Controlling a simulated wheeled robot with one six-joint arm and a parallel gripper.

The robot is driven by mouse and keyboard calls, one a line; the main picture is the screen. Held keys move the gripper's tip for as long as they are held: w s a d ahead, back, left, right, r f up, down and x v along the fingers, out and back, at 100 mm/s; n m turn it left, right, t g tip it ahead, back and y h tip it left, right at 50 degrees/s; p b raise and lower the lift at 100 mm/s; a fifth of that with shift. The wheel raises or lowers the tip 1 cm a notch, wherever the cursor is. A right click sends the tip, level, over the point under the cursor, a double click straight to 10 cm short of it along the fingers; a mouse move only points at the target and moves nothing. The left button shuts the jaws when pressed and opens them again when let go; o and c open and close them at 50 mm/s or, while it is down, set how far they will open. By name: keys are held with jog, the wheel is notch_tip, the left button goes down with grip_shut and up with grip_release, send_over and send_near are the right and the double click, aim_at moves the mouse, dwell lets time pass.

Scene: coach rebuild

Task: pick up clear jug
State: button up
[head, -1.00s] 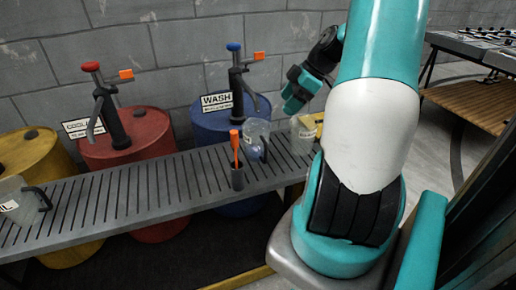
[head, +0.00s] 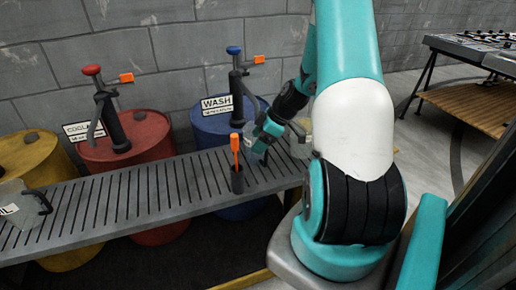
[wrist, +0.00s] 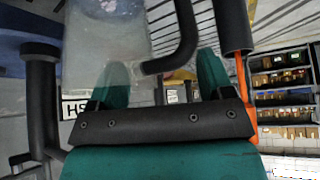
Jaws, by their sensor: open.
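The clear jug (head: 250,134) stands on the slatted metal shelf (head: 150,195) in front of the blue drum. My gripper (head: 264,136) is at the jug and covers part of it in the head view. In the wrist view the clear jug (wrist: 125,35) fills the upper middle, with its black handle (wrist: 183,40) curving down towards the space between the fingers. My gripper (wrist: 165,78) is open, one finger on each side of the handle's lower end. I cannot tell whether a finger touches the jug.
An orange-handled tool in a dark holder (head: 237,178) stands close left of the jug. Another clear container (head: 301,140) stands right of my gripper. A labelled jug (head: 18,205) is at the far left. Blue (head: 212,130), red (head: 140,140) and yellow (head: 30,160) drums stand behind the shelf.

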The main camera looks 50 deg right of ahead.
jog(key=shift+f, duration=0.15)
grip_shut()
jog(key=shift+a, duration=0.1)
dwell(0.5)
